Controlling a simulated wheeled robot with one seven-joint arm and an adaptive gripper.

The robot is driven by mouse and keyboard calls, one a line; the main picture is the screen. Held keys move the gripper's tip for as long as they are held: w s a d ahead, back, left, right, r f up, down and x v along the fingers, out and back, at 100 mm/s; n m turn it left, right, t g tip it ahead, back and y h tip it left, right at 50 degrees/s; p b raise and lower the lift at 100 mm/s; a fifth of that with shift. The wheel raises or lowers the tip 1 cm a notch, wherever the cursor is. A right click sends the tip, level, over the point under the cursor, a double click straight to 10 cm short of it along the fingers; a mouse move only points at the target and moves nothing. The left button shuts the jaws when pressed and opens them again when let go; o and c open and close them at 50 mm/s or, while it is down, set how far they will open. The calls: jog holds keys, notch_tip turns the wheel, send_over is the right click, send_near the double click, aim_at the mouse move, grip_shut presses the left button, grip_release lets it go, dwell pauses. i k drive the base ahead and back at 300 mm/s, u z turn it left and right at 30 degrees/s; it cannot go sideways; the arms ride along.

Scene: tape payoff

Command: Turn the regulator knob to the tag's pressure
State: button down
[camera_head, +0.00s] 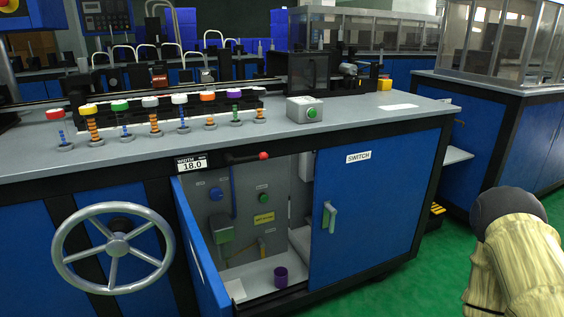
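Inside the open cabinet, a grey panel (240,178) carries several small fittings. A blue knob-like part (216,193) sits at its upper left, and a small green part (263,199) sits to the right of it. I cannot tell for certain which is the regulator knob. A yellow tag (264,218) with dark print hangs on the panel below the green part; its print is too small to read. A grey-green box (221,230) is at the lower left. No pressure reading is legible. My gripper is not in view.
The blue cabinet door (202,253) stands open at left, beside a large handwheel (113,248). The SWITCH door (365,200) is shut. A purple cup (280,277) stands on the cabinet floor. A striped beige shape with a dark round top (515,250) occupies the lower right.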

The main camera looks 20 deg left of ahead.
aim_at(216, 195)
jog(key=z, duration=0.9)
jog(key=k, duration=0.25)
jog(key=u, duration=1.75)
